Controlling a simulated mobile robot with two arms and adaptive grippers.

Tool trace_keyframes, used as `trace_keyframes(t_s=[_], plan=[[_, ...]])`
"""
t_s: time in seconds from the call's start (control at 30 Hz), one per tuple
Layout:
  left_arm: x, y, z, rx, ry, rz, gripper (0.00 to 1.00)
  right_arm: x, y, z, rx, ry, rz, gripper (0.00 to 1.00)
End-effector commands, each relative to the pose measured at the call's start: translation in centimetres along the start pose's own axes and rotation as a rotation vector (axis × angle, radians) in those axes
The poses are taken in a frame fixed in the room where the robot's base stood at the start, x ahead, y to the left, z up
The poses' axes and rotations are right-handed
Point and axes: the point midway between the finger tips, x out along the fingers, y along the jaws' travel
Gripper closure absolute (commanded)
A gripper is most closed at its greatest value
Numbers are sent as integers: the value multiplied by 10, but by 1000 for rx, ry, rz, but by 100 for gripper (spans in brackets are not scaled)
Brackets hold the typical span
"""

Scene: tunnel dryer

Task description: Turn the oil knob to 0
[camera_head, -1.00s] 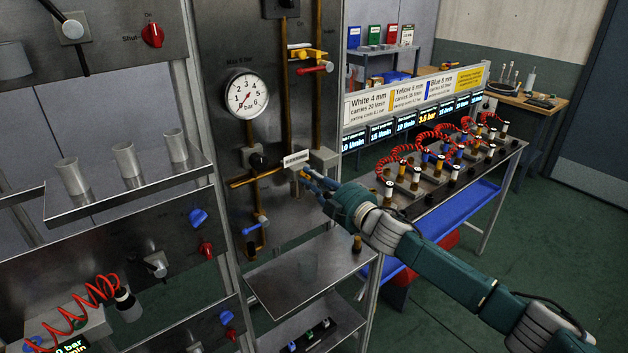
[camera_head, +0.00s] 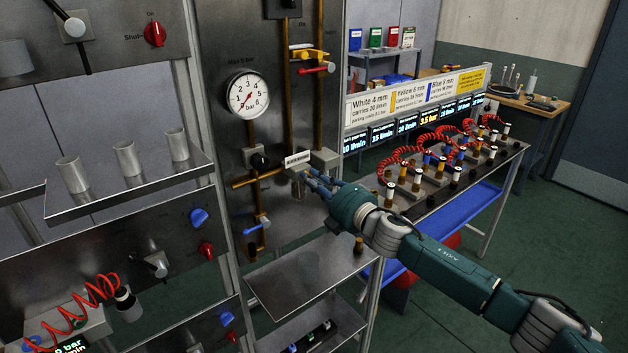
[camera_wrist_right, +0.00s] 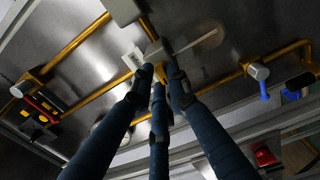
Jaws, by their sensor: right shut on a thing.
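A small grey metal fitting (camera_head: 298,172) sits on the steel panel just below a white label (camera_head: 297,158). I take it to be the oil knob, but the label is too small to read and no scale shows. My right gripper (camera_head: 308,178) reaches it from the right, shut on it. In the right wrist view, the three fingers of the gripper (camera_wrist_right: 161,78) close together around the fitting (camera_wrist_right: 155,50), beside the white label (camera_wrist_right: 133,58). The fingers hide most of it, so its setting cannot be told. My left gripper is not in view.
A round pressure gauge (camera_head: 247,95) is up to the left.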

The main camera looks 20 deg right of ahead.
Motion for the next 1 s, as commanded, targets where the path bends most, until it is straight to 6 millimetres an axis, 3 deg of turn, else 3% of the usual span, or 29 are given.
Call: trace_keyframes(t_s=[0.03, 0.67, 0.7, 0.77, 1.0], plan=[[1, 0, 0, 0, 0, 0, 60, -1, -9, -7, -12, 12, -12, 100], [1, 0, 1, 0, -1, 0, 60, -1, -12, -5, -61, 9, -15, 100], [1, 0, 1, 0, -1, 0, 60, -1, -12, -5, -61, 9, -15, 81], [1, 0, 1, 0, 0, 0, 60, -1, -12, -5, -61, 9, -15, 69], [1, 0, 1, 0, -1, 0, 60, -1, -8, -2, -62, 4, -10, 68]])
